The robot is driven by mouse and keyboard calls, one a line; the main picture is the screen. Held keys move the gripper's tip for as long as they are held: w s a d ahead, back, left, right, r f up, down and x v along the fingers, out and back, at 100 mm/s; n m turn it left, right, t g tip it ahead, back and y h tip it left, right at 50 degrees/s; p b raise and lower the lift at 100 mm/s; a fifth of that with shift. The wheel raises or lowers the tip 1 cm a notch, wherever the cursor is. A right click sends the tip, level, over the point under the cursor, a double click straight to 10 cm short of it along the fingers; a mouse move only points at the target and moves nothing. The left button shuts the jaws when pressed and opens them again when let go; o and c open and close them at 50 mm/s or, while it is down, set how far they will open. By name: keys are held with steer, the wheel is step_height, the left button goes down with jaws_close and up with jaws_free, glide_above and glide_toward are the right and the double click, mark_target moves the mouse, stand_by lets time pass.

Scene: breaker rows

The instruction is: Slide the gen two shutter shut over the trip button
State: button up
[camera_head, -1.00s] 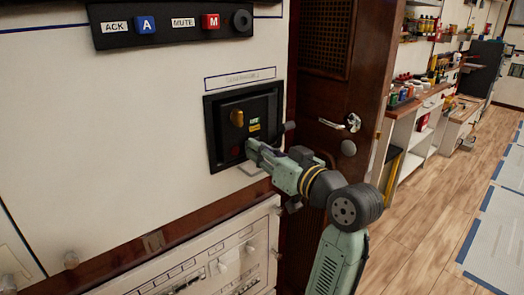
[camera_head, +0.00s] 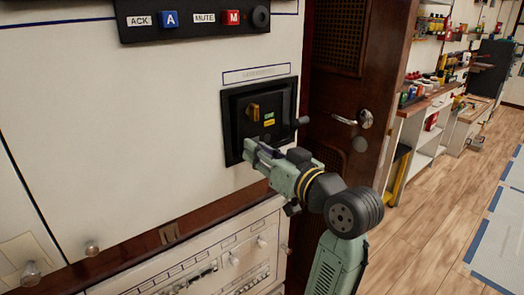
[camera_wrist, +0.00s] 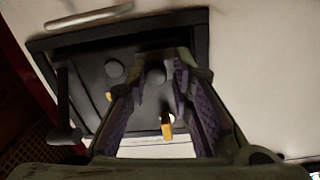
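The black breaker panel (camera_head: 233,127) is set in the white wall in the head view, with an orange handle (camera_head: 253,112) and green and yellow labels (camera_head: 268,117). My gripper (camera_head: 252,150) is at the panel's lower left and hides the red button area. In the wrist view the panel (camera_wrist: 92,75) shows upside down, with the orange handle (camera_wrist: 166,127) seen between my fingers. My fingers, with purple inner pads, stand apart around a dark round knob (camera_wrist: 155,72); contact cannot be told. I cannot clearly make out the shutter.
A dark lever with a knob (camera_wrist: 65,115) sticks out at the panel's side. A pale bar (camera_wrist: 88,17) lies beyond the panel's edge. A wooden door (camera_head: 345,80) stands to the right.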

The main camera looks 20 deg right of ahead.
steer(key=o, duration=0.4)
steer(key=shift+c, duration=0.2)
steer(key=v, duration=1.2)
steer(key=shift+r, duration=0.1)
